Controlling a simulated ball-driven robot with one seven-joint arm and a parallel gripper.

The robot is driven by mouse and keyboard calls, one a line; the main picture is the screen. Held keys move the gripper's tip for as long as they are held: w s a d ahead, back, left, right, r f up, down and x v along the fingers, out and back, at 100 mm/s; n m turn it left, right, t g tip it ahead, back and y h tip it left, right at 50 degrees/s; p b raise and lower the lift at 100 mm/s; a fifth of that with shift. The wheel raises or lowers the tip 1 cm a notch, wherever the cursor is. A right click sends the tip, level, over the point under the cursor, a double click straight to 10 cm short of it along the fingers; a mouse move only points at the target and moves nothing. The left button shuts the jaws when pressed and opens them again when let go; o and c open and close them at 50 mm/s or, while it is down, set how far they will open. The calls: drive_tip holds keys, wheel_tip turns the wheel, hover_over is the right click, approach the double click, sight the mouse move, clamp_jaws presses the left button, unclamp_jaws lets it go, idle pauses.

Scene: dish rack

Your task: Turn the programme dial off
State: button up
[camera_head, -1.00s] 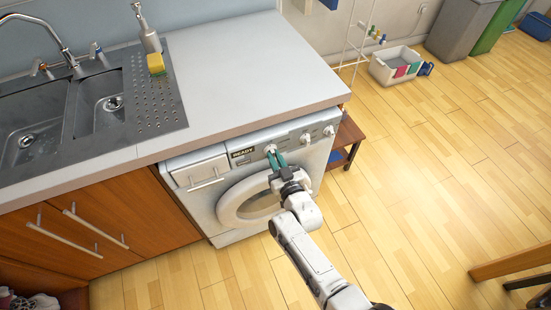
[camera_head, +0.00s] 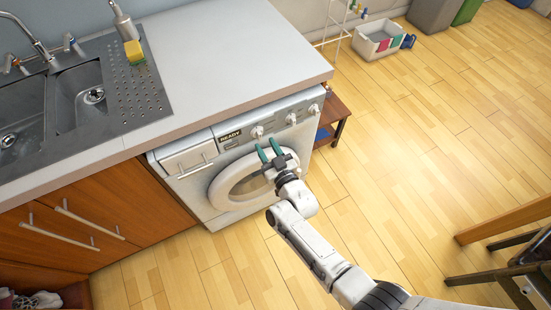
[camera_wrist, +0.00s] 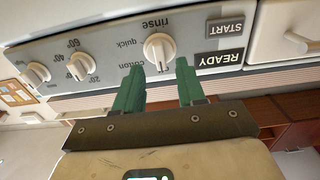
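The programme dial (camera_head: 256,132) is a white knob on the washing machine's front panel, nearest the READY display (camera_head: 230,137). In the wrist view the dial (camera_wrist: 160,52) appears upside down, with "rinse", "quick" and "cotton" printed around it. Its ridge runs roughly up and down in that view; I cannot tell clearly which setting it points to. My gripper (camera_head: 269,148) is open and empty, with its green fingers in front of the machine, just below the dial. In the wrist view the gripper (camera_wrist: 163,82) has a clear gap between its fingertips, and the dial is apart from both.
Two other knobs (camera_head: 291,119) (camera_head: 313,108) sit right of the dial. The round door (camera_head: 235,190) is below. The white worktop (camera_head: 215,55) overhangs the panel. A wooden stool (camera_head: 335,112) stands right of the machine. The floor (camera_head: 400,160) further right is clear.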

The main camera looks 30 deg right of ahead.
drive_tip(key=s+p, duration=0.2)
drive_tip(key=s, duration=0.5)
drive_tip(key=shift+s, duration=0.35)
drive_tip(key=s+d+r+g, duration=0.2)
drive_tip(key=s+g, duration=0.3)
drive_tip(key=s, duration=0.4)
drive_tip(key=s+d+r+g, duration=0.3)
drive_tip(key=s+g, duration=0.3)
drive_tip(key=s, duration=0.3)
drive_tip(key=s+d+r+m+g, duration=0.1)
drive_tip(key=s+d+r+g, duration=0.1)
drive_tip(key=s+g, duration=0.4)
drive_tip(key=s+r, duration=0.1)
drive_tip(key=s, duration=0.2)
drive_tip(key=shift+d+r+b, duration=0.15)
drive_tip(key=shift+d+b, duration=0.2)
